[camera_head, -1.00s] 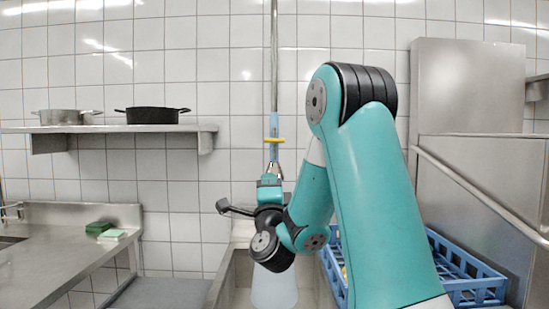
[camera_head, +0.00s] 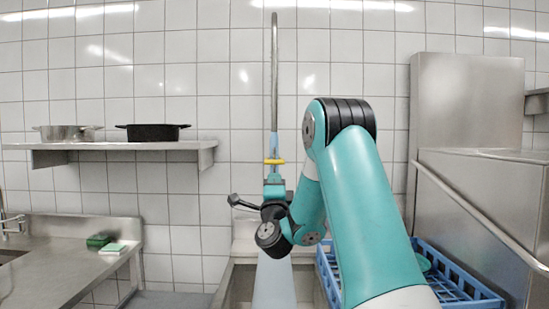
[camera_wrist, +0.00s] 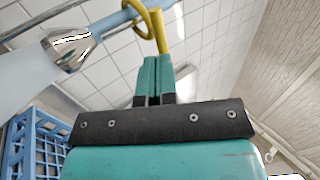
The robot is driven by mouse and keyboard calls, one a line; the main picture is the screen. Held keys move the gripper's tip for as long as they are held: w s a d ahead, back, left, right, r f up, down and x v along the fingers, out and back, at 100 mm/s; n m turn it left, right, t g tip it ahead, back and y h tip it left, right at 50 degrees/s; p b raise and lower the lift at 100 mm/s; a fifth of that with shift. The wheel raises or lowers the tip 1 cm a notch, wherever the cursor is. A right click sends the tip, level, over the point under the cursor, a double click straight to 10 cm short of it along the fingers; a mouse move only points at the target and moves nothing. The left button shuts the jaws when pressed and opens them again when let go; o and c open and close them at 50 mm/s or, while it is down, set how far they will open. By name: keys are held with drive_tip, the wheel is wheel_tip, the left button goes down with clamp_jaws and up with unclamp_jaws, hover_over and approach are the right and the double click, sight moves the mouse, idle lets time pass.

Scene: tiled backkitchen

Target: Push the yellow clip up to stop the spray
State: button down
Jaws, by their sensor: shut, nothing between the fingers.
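The yellow clip (camera_head: 273,161) sits around the light blue hose (camera_head: 273,143) hanging in front of the tiled wall. In the wrist view the clip's ring (camera_wrist: 134,14) loops the hose, and its tab (camera_wrist: 159,30) points down at my fingertips. My gripper (camera_head: 273,177) is shut and empty, pointing up just below the clip. In the wrist view the shut fingertips (camera_wrist: 156,60) meet the tab's lower end in the picture; I cannot tell whether they touch. The metal spray head (camera_wrist: 70,48) shows left of my fingers. A pale spray cone (camera_head: 273,285) runs down below it.
A blue crate (camera_head: 455,273) stands right of the sink, partly behind my arm. A steel dishwasher (camera_head: 480,190) fills the right side. A wall shelf (camera_head: 110,146) holds a metal pot (camera_head: 62,132) and a black pot (camera_head: 152,132). A green sponge (camera_head: 98,240) lies on the left counter.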

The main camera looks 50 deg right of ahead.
sight(275, 163)
drive_tip(key=p+x, duration=0.1)
drive_tip(key=x, duration=0.2)
drive_tip(key=shift+r+p, duration=0.2)
drive_tip(key=shift+p, duration=0.2)
drive_tip(key=shift+w+d+r+p, duration=0.2)
drive_tip(key=shift+w+d+p, duration=0.25)
drive_tip(key=shift+d+p, duration=0.05)
wheel_tip(275, 163, up, 5)
drive_tip(key=p, duration=0.4)
drive_tip(key=shift+f, duration=0.1)
